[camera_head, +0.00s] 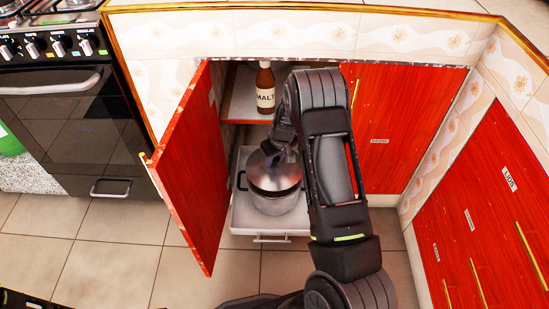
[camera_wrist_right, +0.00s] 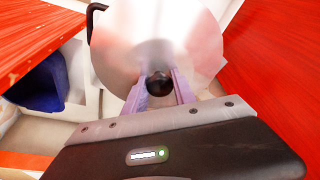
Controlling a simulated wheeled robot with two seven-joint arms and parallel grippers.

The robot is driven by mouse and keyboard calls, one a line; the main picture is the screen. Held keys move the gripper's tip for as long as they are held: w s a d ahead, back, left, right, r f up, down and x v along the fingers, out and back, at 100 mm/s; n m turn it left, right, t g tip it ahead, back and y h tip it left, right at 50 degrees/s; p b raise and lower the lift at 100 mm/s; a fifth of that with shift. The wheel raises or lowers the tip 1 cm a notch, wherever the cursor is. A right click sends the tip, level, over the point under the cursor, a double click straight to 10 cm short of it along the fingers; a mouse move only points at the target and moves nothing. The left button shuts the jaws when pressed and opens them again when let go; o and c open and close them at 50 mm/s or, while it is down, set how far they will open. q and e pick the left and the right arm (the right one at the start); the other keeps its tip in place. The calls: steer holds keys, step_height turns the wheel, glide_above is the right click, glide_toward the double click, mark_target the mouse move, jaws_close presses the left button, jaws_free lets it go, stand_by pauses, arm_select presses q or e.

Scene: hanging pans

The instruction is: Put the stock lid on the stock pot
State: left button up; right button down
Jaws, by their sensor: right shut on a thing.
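The stock pot (camera_head: 275,204) is a silver pot with dark side handles, standing upright in the white pulled-out drawer of the open cabinet. The shiny round stock lid (camera_head: 268,174) is over the pot's mouth and covers it; I cannot tell whether its rim rests on the pot all round. My right gripper (camera_head: 285,152) is above the lid, shut on its knob. In the right wrist view the lid (camera_wrist_right: 195,45) fills the upper middle, with the dark knob between the fingers of my right gripper (camera_wrist_right: 158,86). My left gripper is not in view.
The open red cabinet door (camera_head: 190,165) stands left of the drawer (camera_head: 250,222). A brown malt bottle (camera_head: 265,88) is on the shelf behind the pot. A black oven (camera_head: 70,120) is at the left. Red cabinets close off the right. The tiled floor in front is clear.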

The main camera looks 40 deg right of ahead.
mark_target(275, 165)
steer(key=shift+f+b, duration=0.9)
steer(key=shift+f, duration=0.65)
steer(key=shift+f+b, duration=0.75)
steer(key=shift+f, duration=0.1)
steer(key=c, duration=0.9)
jaws_free()
steer(key=shift+c, duration=0.2)
steer(key=p+v, duration=0.3)
steer(key=v, duration=0.5)
